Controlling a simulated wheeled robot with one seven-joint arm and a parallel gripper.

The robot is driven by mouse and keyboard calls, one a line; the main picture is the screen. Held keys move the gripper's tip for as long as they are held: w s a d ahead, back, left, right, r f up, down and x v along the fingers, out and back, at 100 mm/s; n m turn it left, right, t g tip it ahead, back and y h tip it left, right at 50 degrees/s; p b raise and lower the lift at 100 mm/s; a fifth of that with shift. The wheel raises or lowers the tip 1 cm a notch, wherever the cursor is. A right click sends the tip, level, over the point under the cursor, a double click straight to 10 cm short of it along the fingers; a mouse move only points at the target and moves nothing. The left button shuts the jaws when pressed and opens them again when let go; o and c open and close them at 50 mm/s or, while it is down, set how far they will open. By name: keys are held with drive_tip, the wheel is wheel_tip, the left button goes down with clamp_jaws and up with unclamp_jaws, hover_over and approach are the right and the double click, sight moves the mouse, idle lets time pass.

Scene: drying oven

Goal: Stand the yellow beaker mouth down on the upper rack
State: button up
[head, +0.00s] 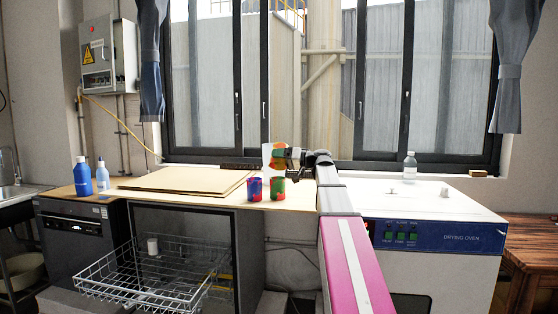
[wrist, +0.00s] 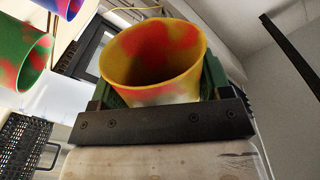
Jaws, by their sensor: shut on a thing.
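My gripper (head: 289,157) is shut on the yellow beaker (head: 279,150), mottled with red, and holds it above the worktop at the middle of the head view. The beaker (wrist: 155,60) fills the middle of the wrist view, its open mouth facing the wrist camera, between the green finger pads of my gripper (wrist: 160,90). Its exact tilt in the room is hard to tell. The wire rack (head: 112,287) is pulled out of the open-fronted cabinet at lower left, well below and left of my gripper.
A blue-red beaker (head: 254,189) and a green-red beaker (head: 278,190) stand on the worktop under my gripper. Flat boards (head: 180,180) lie left of them. A small white item (head: 152,245) is at the rack. The drying oven (head: 440,235) stands right.

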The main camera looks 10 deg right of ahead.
drive_tip(key=n, duration=0.4)
drive_tip(key=shift+n, duration=0.3)
drive_tip(key=n, duration=0.3)
drive_tip(key=shift+f, duration=0.1)
